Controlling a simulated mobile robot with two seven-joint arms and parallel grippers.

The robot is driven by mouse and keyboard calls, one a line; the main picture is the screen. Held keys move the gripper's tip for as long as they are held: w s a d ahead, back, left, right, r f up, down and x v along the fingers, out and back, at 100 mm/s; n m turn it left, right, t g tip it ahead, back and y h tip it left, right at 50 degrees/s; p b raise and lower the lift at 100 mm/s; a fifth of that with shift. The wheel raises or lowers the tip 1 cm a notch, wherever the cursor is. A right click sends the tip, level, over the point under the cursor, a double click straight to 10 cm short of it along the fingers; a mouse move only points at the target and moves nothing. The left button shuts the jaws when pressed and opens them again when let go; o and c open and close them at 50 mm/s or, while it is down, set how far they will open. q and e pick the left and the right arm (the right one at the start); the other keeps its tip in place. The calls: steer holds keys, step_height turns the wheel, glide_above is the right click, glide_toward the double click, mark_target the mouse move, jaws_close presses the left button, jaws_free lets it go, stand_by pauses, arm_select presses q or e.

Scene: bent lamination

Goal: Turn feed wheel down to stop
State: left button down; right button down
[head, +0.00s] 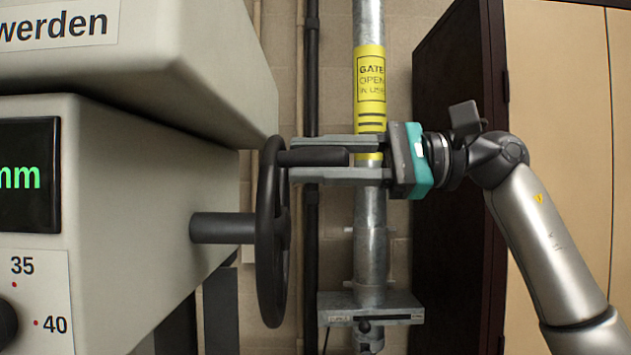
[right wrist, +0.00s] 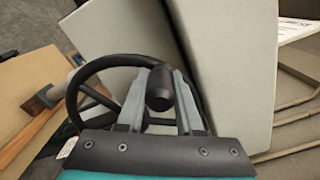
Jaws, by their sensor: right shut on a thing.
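The feed wheel (head: 268,255) is a black handwheel, seen edge-on in the head view, on a grey shaft (head: 220,228) coming out of the machine's side. Its black crank handle (head: 312,156) sticks out to the right from the wheel's upper part. My right gripper (head: 292,160) comes in from the right and is shut on the handle, one finger above it and one below. In the right wrist view the handle's rounded end (right wrist: 160,90) sits between the fingers, with the wheel rim (right wrist: 85,75) behind. My left gripper is not in view.
The beige machine housing (head: 150,150) with a green-lit display (head: 28,175) fills the left. A metal pipe (head: 369,225) with a yellow label (head: 370,85) and a gate plate (head: 370,305) stands behind the gripper. A dark cabinet (head: 450,250) is at right.

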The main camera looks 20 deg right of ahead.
steer(key=s+f+n+b, duration=0.2)
steer(key=f+n+b, duration=0.1)
steer(key=shift+s+a+n, duration=0.2)
steer(key=shift+a+n, duration=0.1)
steer(key=shift+a, duration=0.05)
steer(key=shift+s+a+f+b, duration=0.1)
steer(key=shift+s+f+b, duration=0.15)
steer(key=shift+f+b, duration=0.35)
steer(key=shift+a, duration=0.1)
steer(key=c, duration=0.6)
jaws_free()
steer(key=shift+r, duration=0.1)
steer(key=shift+d, duration=0.2)
steer(key=b+v, duration=0.1)
steer(key=v, duration=1.4)
steer(key=shift+s, duration=0.1)
